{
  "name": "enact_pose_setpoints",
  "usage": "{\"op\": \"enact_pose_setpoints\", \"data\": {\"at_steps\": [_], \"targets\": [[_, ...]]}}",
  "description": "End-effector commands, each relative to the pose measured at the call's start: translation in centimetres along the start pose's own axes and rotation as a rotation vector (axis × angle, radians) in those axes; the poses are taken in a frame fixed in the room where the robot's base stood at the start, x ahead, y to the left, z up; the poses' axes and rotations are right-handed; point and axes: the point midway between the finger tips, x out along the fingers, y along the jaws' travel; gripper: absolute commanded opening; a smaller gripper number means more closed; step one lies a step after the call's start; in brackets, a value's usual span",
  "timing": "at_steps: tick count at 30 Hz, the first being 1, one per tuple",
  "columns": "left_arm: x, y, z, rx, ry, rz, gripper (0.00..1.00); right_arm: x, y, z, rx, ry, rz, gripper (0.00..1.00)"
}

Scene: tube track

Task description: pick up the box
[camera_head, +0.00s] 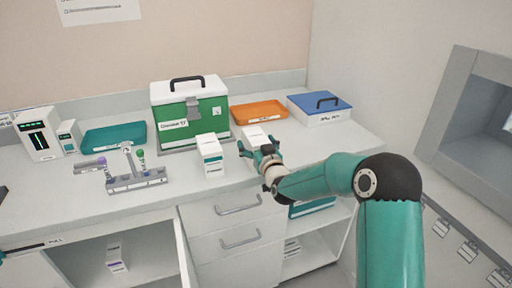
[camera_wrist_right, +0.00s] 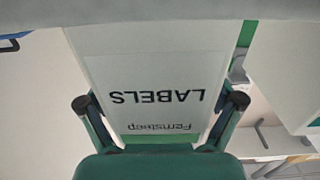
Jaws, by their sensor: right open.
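A white box (camera_head: 254,134) stands on the counter in front of the orange tray, partly hidden by my right gripper. In the right wrist view the white box (camera_wrist_right: 155,70), printed "LABELS" and with green edges, fills the middle and lies between the two fingers. My right gripper (camera_head: 259,150) is open at the box, one finger on each side; it also shows in the right wrist view (camera_wrist_right: 160,102). I cannot tell whether the fingers touch the box. A second white box (camera_head: 210,156) stands upright just left of the gripper.
A green case (camera_head: 205,112) with a white lid stands behind. An orange tray (camera_head: 262,112) and a blue-lidded box (camera_head: 320,116) are at the back right. A teal tray (camera_head: 114,137) and a tube rack (camera_head: 136,181) are on the left.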

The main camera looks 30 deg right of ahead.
Motion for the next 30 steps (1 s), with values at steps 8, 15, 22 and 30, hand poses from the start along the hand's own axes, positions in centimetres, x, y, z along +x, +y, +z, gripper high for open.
{"op": "enact_pose_setpoints", "data": {"at_steps": [8,15,22,30], "targets": [[-0.02,0.01,0.01,0.0,0.0,0.0,0.4,0.2,-0.03,0.03,0.0,0.0,-0.001,0.88],[-0.02,0.0,0.01,0.0,0.0,0.0,0.4,0.18,-0.03,0.02,0.0,0.0,-0.001,0.48],[-0.02,0.01,0.01,0.0,0.0,0.0,0.4,0.17,-0.02,0.03,0.0,0.0,-0.001,0.28],[-0.02,0.01,0.01,0.0,0.0,0.0,0.4,0.17,0.01,-0.07,0.0,0.001,0.0,0.28]]}}
